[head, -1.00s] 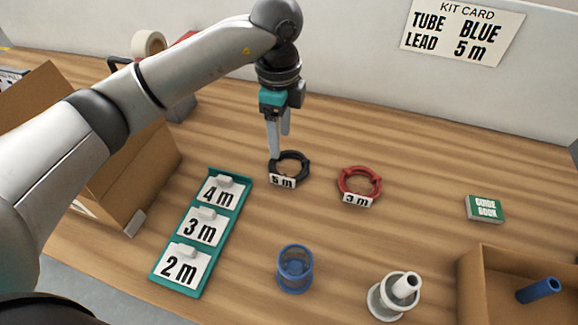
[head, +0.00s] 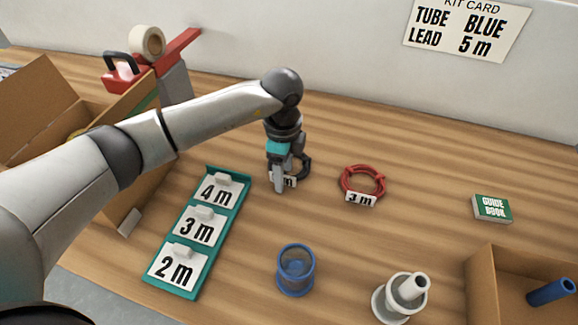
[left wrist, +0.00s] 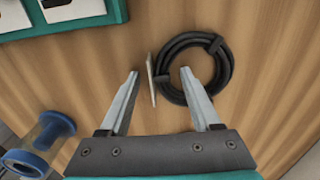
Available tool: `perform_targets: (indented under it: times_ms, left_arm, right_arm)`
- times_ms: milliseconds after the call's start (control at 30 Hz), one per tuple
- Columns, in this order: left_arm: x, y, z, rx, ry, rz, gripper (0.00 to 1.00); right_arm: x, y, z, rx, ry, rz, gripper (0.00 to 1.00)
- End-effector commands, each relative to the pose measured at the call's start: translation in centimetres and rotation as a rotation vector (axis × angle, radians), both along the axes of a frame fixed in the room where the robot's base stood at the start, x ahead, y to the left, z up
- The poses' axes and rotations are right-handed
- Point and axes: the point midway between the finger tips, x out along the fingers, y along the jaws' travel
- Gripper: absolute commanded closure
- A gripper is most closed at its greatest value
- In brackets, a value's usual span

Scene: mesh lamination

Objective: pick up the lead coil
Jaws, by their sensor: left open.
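The black lead coil (head: 304,164) lies flat on the table with its white 5 m tag (head: 290,181) at its near side. In the left wrist view the black coil (left wrist: 222,62) has its tag (left wrist: 151,80) on edge at its left. My left gripper (head: 279,188) is low over the coil, pointing down and hiding part of it and the tag. In the left wrist view my left gripper (left wrist: 158,75) is open, with the tag and the coil's near left part between its fingers. My right gripper is not in view. The kit card (head: 466,28) reads TUBE BLUE, LEAD 5 m.
A red coil tagged 3 m (head: 361,180) lies to the right. A teal tray (head: 238,205) with 4 m, 3 m and 2 m cards lies left. A blue cup-like holder (head: 296,270), a white stand (head: 400,297), a guide book (head: 491,208) and an open box (head: 490,262) surround clear table.

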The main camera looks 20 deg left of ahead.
Motion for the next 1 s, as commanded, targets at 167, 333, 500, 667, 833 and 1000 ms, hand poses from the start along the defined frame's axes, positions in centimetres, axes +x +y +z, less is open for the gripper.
perform_targets:
  times_ms: [167, 333, 500, 667, 833, 1000]
  left_arm:
    - [0.03, -0.03, 0.10, 0.000, -0.001, 0.000, 0.37]
    - [0.03, -0.03, 0.13, -0.001, -0.001, 0.000, 0.56]
    - [0.03, -0.03, 0.14, -0.001, -0.001, 0.000, 0.75]
    - [0.03, -0.03, 0.14, -0.001, -0.001, 0.000, 0.93]
    - [0.03, -0.02, 0.14, -0.001, -0.001, 0.000, 1.00]
    - [0.04, -0.03, 0.17, -0.001, -0.002, 0.000, 1.00]
  right_arm:
    - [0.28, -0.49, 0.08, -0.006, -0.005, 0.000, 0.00]
    - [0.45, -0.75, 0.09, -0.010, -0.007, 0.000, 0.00]
    - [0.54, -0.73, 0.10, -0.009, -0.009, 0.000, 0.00]
    - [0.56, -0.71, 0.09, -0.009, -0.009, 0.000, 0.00]
    - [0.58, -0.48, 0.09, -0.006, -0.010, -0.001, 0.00]
    - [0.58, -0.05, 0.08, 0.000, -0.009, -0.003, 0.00]
